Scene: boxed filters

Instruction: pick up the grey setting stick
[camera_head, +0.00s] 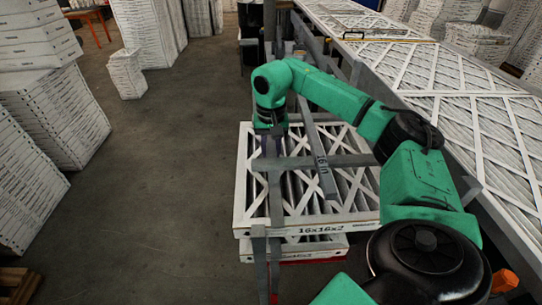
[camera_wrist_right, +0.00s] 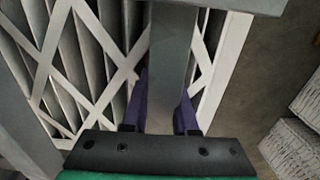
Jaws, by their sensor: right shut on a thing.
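My right gripper (camera_head: 270,145) points down over the near left part of a filter stack. In the right wrist view its purple fingers (camera_wrist_right: 160,108) are shut on a grey bar (camera_wrist_right: 170,60), which I take as the grey setting stick. It runs between the fingers to a grey crosspiece (camera_wrist_right: 215,4) at the top. In the head view a grey bar (camera_head: 275,205) runs from the gripper toward me. My left gripper is not in view.
Boxed filters marked 16x16x2 (camera_head: 300,231) lie under the gripper. A long run of filters (camera_head: 450,105) fills the right side. Stacks of white filters (camera_head: 45,125) stand at the left. The concrete floor (camera_head: 170,160) between is clear.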

